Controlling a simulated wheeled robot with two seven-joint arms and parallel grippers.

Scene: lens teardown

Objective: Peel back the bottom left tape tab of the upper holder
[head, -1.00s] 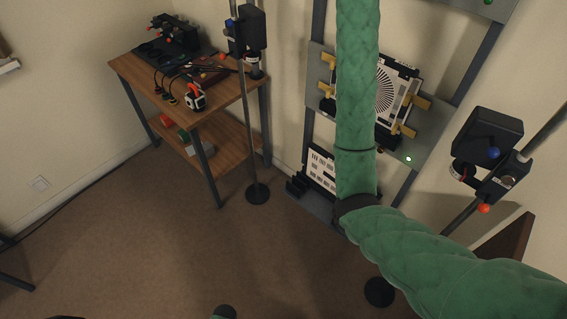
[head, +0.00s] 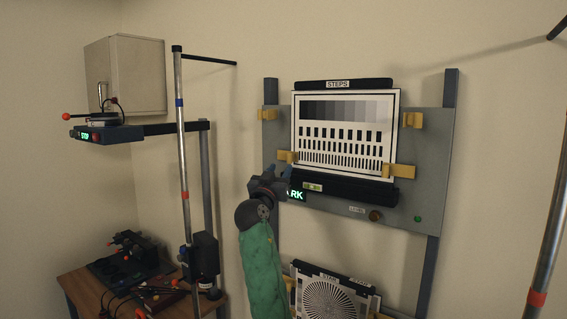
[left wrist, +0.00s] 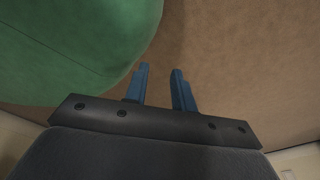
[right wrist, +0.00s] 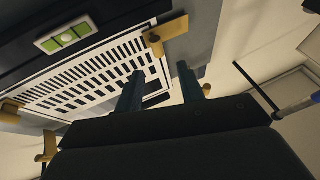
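The upper holder is a grey board (head: 433,130) on the wall frame, bearing a black-and-white STEPS chart (head: 340,110). Yellow tape tabs sit at the chart's sides. My right gripper (head: 281,172) is just below and left of that tab. Its blue fingers (right wrist: 160,75) are apart with nothing between them, and the tab appears beyond their tips. My left gripper (left wrist: 160,72) is open and empty over the brown floor, outside the head view.
A dark ledge (head: 350,187) with a small green level (head: 312,187) runs under the chart. A lower holder with a round chart (head: 330,299) is below. A metal pole (head: 184,150) stands left, another pole (head: 548,245) right. A wooden table (head: 85,290) is at lower left.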

